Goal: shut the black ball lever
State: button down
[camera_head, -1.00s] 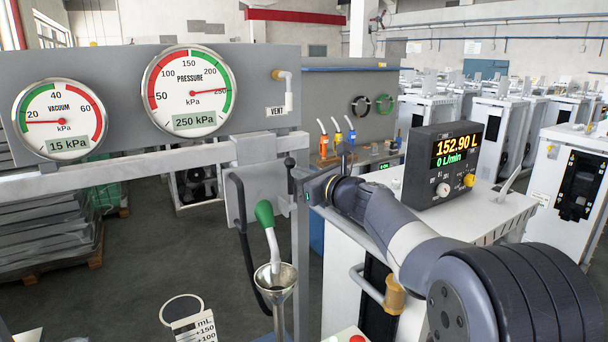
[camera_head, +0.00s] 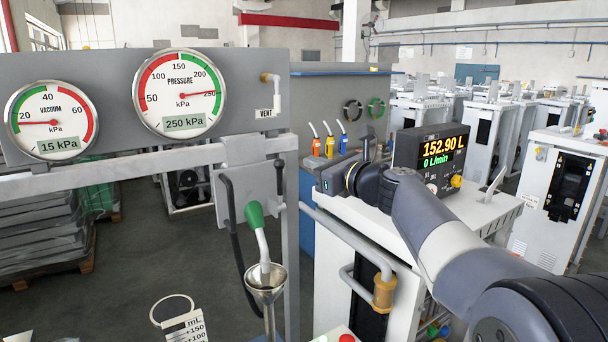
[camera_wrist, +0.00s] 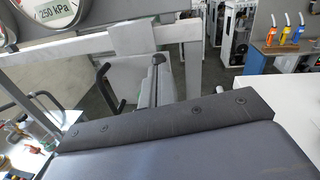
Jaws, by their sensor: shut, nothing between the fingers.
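The black ball lever (camera_head: 279,165) is a thin dark rod with a black ball at its top. It stands near upright at the right side of the grey plate under the rail in the head view. In the wrist view the ball lever (camera_wrist: 158,60) shows beyond my gripper's grey body. My gripper (camera_head: 328,181) is right of the lever in the head view, with a visible gap between them, and holds nothing. Its fingertips are hard to make out. The lever's lower end is partly hidden in the wrist view.
A green-handled nozzle (camera_head: 256,228) sits in a metal funnel (camera_head: 266,284) below the lever. A dark curved handle (camera_head: 228,200) is left of it. The grey post (camera_head: 292,235) and white cabinet (camera_head: 330,265) stand close to the arm. The display box (camera_head: 434,160) is behind my arm.

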jog(key=shift+s+d+r, duration=0.5)
jog(key=shift+r, duration=0.15)
jog(key=shift+s+d+r, duration=0.45)
jog(key=shift+r, duration=0.15)
